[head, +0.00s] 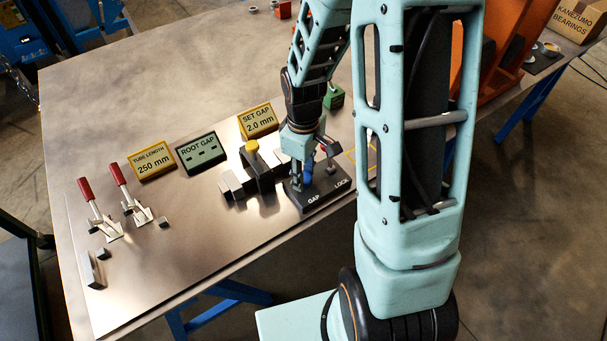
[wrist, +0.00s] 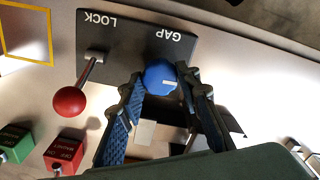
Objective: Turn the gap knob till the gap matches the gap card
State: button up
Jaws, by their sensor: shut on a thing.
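The blue gap knob (wrist: 160,77) stands by the GAP label on a dark control block (wrist: 128,30); a pale mark shows on its top. My gripper (wrist: 168,84) is shut on the knob, one finger on each side. In the head view my gripper (head: 301,181) reaches down over the block, and the knob (head: 308,166) shows partly. The gap card (head: 258,120), yellow, reads "SET GAP 2.0 mm". The ROOT GAP display (head: 197,152) is green with dark dashes; I see no number on it. The gap itself is too small to judge.
A lock lever with a red ball (wrist: 69,101) stands beside the knob. A yellow TUBE LENGTH card (head: 152,161) and two red-handled clamps (head: 125,190) are at left. The steel table's (head: 130,80) far left is clear.

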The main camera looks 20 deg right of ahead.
jog(key=m+b, duration=0.1)
jog(key=m, duration=0.4)
jog(key=m+b, duration=0.1)
jog(key=m, duration=0.5)
dwell(0.5)
jog(key=o, duration=1.2)
jog(key=shift+c, duration=0.2)
notch_tip(320, 180, up, 12)
